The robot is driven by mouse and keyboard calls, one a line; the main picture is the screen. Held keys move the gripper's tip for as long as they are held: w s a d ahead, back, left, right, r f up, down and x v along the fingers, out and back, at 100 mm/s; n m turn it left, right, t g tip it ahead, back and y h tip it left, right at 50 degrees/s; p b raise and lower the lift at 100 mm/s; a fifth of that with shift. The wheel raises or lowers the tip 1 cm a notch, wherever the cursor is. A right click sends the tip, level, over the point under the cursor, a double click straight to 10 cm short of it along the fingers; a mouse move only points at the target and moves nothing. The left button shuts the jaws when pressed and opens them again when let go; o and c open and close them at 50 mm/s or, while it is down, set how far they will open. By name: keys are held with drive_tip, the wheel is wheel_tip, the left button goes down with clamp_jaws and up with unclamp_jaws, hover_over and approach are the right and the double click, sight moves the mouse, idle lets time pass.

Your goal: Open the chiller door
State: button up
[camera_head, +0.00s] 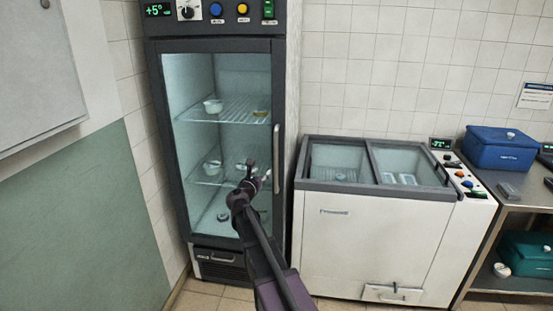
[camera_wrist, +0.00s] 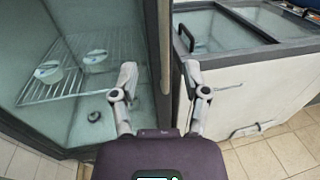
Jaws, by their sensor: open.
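The chiller (camera_head: 215,45) is a tall dark-framed cabinet. Its glass door (camera_head: 268,90) looks shut. A pale vertical bar handle (camera_head: 277,158) runs along the door's right edge. In the wrist view the handle (camera_wrist: 165,45) comes down between the fingertips. My gripper (camera_head: 266,176) is in front of the door's right edge, close to the handle's lower part. In the wrist view my gripper (camera_wrist: 160,78) has its two fingers spread, one on each side of the handle. I cannot tell whether either finger touches it.
White bowls (camera_head: 213,105) stand on wire shelves behind the glass. A white chest freezer (camera_head: 375,240) with a glazed top stands right of the chiller. A metal table (camera_head: 520,195) with a blue box (camera_head: 500,149) is at far right. A green-and-white wall panel (camera_head: 75,215) is at left.

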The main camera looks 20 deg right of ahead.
sight(275, 158)
drive_tip(key=x, duration=1.4)
drive_tip(key=shift+s+d+f, duration=0.1)
drive_tip(key=shift+s+d, duration=0.1)
drive_tip(key=shift+d, duration=0.05)
clamp_jaws()
drive_tip(key=shift+a, duration=0.1)
